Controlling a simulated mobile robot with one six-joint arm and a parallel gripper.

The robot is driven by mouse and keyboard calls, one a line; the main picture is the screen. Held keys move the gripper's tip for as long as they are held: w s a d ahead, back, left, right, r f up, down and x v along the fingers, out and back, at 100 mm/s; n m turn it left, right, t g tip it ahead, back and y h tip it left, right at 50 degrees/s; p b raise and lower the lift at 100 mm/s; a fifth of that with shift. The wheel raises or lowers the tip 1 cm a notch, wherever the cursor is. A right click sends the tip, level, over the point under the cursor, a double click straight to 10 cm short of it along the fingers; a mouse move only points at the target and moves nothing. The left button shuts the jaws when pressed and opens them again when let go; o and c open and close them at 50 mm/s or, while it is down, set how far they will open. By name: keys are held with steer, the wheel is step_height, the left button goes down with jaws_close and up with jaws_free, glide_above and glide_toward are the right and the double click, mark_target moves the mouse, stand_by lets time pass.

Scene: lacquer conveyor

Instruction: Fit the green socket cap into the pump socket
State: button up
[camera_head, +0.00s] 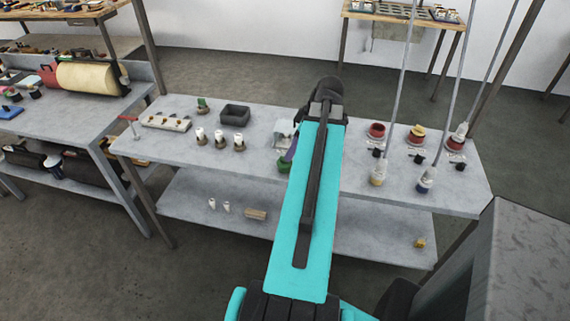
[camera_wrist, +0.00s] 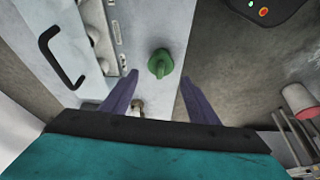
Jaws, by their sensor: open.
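In the wrist view a green cap (camera_wrist: 160,62) with a raised ridge sits on the pale table, ahead of and between my two purple fingertips. My gripper (camera_wrist: 159,92) is open and nothing shows held in it. In the head view a green piece (camera_head: 284,164) is near the table's front edge, just below a purple finger of my gripper (camera_head: 291,150); my arm hides much of this spot. Another green piece (camera_head: 202,104) stands at the table's back left. I cannot tell for sure which thing is the pump socket.
A dark grey bin (camera_head: 235,115) and several white-topped pieces stand left of my arm. A white panel with a black handle (camera_wrist: 62,58) shows in the wrist view.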

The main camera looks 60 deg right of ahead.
mark_target(285, 162)
steer(key=shift+p+x, duration=0.3)
steer(key=shift+x, duration=1.35)
steer(key=shift+w, duration=0.1)
steer(key=shift+p+x, duration=1.15)
steer(key=shift+x, duration=1.4)
steer(key=c, duration=0.8)
